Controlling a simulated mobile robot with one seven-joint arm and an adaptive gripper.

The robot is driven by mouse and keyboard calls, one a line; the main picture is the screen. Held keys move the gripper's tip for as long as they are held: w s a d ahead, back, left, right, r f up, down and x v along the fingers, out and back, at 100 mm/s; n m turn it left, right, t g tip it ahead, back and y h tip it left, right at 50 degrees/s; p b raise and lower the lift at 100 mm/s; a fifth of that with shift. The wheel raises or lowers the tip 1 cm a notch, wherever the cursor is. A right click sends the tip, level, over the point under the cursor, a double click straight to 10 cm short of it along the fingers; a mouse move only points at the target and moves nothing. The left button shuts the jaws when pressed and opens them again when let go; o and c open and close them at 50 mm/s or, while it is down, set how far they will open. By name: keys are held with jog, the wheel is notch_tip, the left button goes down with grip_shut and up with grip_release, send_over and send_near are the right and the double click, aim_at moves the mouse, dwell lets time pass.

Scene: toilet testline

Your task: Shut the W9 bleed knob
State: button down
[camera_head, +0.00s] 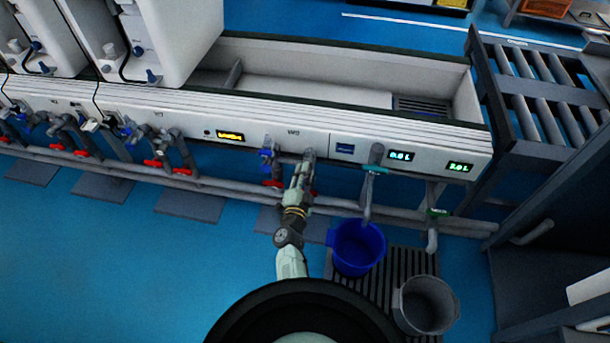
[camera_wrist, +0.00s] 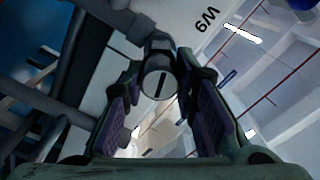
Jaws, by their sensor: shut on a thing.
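The W9 bleed knob (camera_wrist: 158,82) is a round grey cap with a dark slot across its face, in the middle of the wrist view. The slot stands close to upright in that picture, with a slight tilt. The W9 label (camera_wrist: 207,20) is on the white panel beside it, upside down. My gripper (camera_wrist: 160,70) has one finger on each side of the knob and is shut on it. In the head view my gripper (camera_head: 303,168) reaches the front of the white test bench (camera_head: 250,118), and it hides the knob there.
A blue valve (camera_head: 266,157) and red handles are close left of my gripper. A teal-handled tap (camera_head: 374,168) is to the right, above a blue bucket (camera_head: 357,248). A grey bucket (camera_head: 425,305) stands beside it. Pipes (camera_head: 230,187) run below the bench.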

jog(key=shift+f+m+b, duration=0.1)
jog(key=shift+m+b, duration=0.4)
jog(key=shift+m, duration=1.3)
jog(key=c, duration=1.3)
grip_release()
jog(key=shift+s, duration=0.1)
jog(key=s, duration=0.2)
jog(key=s+a, duration=0.1)
jog(key=s, duration=0.4)
jog(key=shift+s+a, duration=0.1)
jog(key=shift+a, duration=0.15)
